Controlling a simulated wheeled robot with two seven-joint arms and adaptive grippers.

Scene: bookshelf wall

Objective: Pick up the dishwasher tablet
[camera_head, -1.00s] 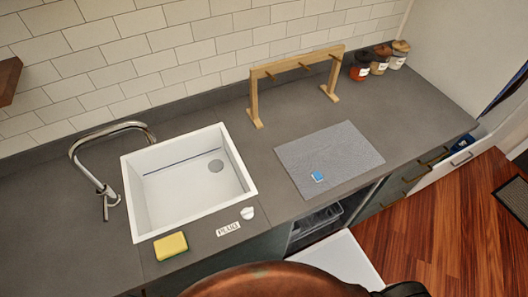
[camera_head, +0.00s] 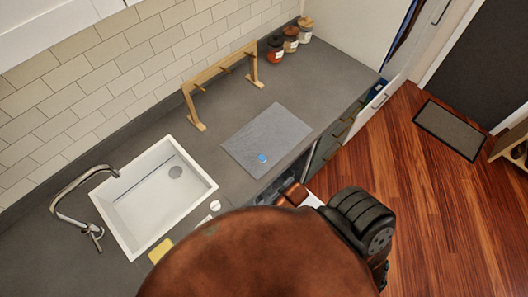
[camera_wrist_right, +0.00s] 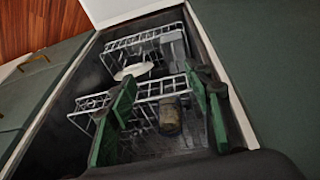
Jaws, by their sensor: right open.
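The dishwasher tablet (camera_head: 262,158) is a small blue and white block. It lies on the grey mat (camera_head: 240,147) near its front edge on the counter. My right gripper (camera_wrist_right: 165,100) shows in the right wrist view with its two green fingers spread apart and nothing between them. It is over the open dishwasher, away from the tablet. In the head view my own brown arm covers the lower middle and hides that gripper. My left gripper is in neither current view.
The open dishwasher (camera_wrist_right: 82,92) holds wire racks (camera_wrist_right: 148,92) with a white dish and a jar-like item. A white sink (camera_head: 130,222), a yellow sponge (camera_head: 160,250) and a wooden rack (camera_head: 215,72) are on the counter. Several jars (camera_head: 290,38) stand behind the mat.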

